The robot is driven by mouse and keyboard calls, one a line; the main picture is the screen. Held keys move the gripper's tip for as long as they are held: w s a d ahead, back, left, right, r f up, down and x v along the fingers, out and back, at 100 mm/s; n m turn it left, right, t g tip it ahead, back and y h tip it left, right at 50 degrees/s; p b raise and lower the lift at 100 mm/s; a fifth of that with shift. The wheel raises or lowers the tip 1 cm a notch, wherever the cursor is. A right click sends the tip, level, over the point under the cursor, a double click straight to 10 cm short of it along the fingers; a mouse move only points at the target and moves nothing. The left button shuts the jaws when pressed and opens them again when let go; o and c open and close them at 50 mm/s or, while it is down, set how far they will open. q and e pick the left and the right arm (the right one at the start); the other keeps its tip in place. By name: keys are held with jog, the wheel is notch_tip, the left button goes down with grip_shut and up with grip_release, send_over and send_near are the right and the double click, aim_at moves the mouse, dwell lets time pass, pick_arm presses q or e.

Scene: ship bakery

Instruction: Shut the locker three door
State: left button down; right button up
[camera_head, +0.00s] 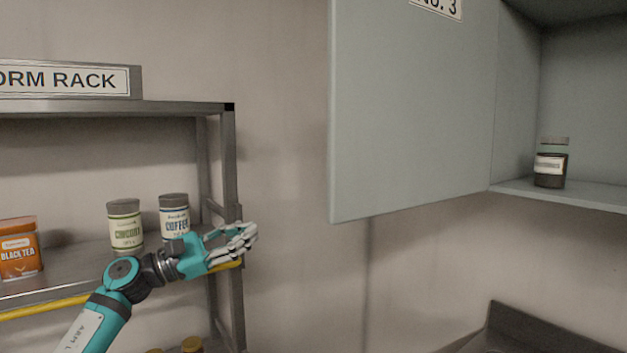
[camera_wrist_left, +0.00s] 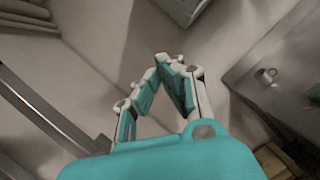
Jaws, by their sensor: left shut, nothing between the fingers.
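The locker three door (camera_head: 415,110) is a flat grey-green panel with a "NO. 3" label at its top. It stands open, swung out to the left of the locker (camera_head: 590,90), whose inside shows at the right of the head view. My left gripper (camera_head: 250,236) is in front of the rack's right post, left of and below the door, and apart from it. Its fingers are shut and empty; they also show in the left wrist view (camera_wrist_left: 167,62). My right gripper is not in view.
A dark jar (camera_head: 551,165) with a pale label stands on the locker shelf. The metal rack (camera_head: 228,160) at left holds an orange black tea tin (camera_head: 18,250), a green-labelled canister (camera_head: 125,228) and a coffee canister (camera_head: 174,216). Bare wall lies between rack and door. A dark counter edge (camera_head: 520,325) is at lower right.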

pick_arm(q)
jog(key=s+d+r+m+g+y, duration=0.2)
jog(key=s+r+m+g, duration=0.1)
jog(key=s+r+m, duration=0.75)
jog(key=w+d+r+m+p, duration=0.1)
jog(key=d+m+p, duration=0.1)
jog(key=d+p, duration=0.5)
jog(key=d, duration=0.4)
jog(key=shift+w+d+r, duration=0.15)
jog(key=shift+w+r, duration=0.1)
jog(key=shift+r, duration=0.05)
jog(key=shift+w, duration=0.1)
